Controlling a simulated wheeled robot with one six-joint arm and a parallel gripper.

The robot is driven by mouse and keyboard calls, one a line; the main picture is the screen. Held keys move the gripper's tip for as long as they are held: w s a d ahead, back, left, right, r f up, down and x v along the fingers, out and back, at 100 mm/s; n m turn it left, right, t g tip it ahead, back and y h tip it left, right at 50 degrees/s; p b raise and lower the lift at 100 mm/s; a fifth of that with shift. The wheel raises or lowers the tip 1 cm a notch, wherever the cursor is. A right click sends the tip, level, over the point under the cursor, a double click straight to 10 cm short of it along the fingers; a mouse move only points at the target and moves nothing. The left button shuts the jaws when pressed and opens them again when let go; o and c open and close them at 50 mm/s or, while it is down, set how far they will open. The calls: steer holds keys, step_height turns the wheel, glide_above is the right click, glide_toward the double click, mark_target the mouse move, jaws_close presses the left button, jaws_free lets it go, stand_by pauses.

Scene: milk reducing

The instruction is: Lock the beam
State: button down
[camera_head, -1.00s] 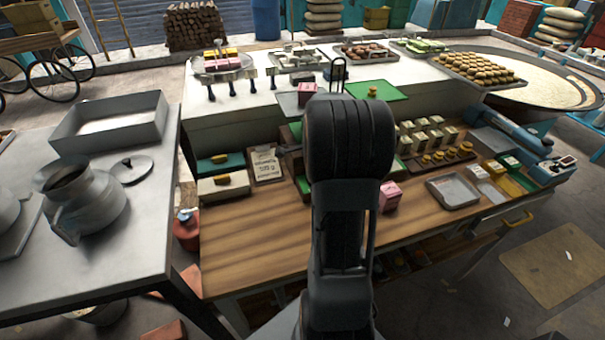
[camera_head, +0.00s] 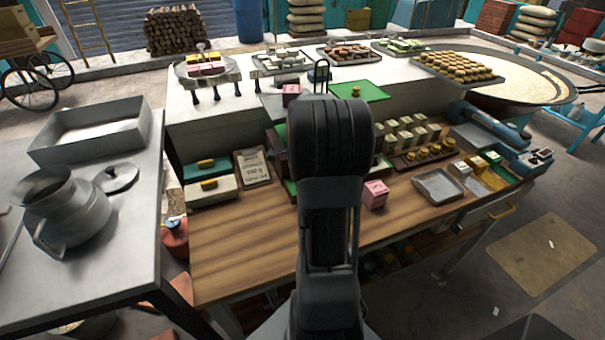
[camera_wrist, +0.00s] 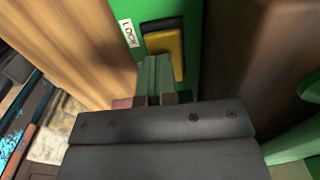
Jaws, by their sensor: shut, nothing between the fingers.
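In the wrist view, a yellow lock switch (camera_wrist: 165,50) in a black frame sits on a green panel (camera_wrist: 187,13). A white label reading LOCK (camera_wrist: 130,33) is beside it. My gripper (camera_wrist: 153,62) is shut and empty, its fingertips close beside the switch; I cannot tell whether they touch it. In the head view my arm hides the gripper, the switch and most of the scale. A dark loop handle (camera_head: 319,72) shows above the arm, with a pink block (camera_head: 291,92) on its left and a green plate (camera_head: 366,91) on its right. The beam itself is not clearly visible.
A pink cube (camera_head: 375,194) and an empty metal tray (camera_head: 438,185) are on the wooden counter (camera_head: 240,240) right of my arm. A clipboard (camera_head: 252,168) and boxes stand left. Rows of small weights (camera_head: 425,155) are behind. The counter's front left is clear.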

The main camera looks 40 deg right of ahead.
steer(key=shift+s+f, duration=0.1)
steer(key=shift+f, duration=0.15)
step_height(320, 180, up, 6)
steer(key=p, duration=0.4)
steer(key=shift+f, duration=0.25)
steer(key=shift+r+b, duration=0.4)
steer(key=shift+b, duration=0.25)
step_height(320, 180, up, 8)
steer(key=shift+r+b, duration=0.15)
steer(key=shift+b, duration=0.2)
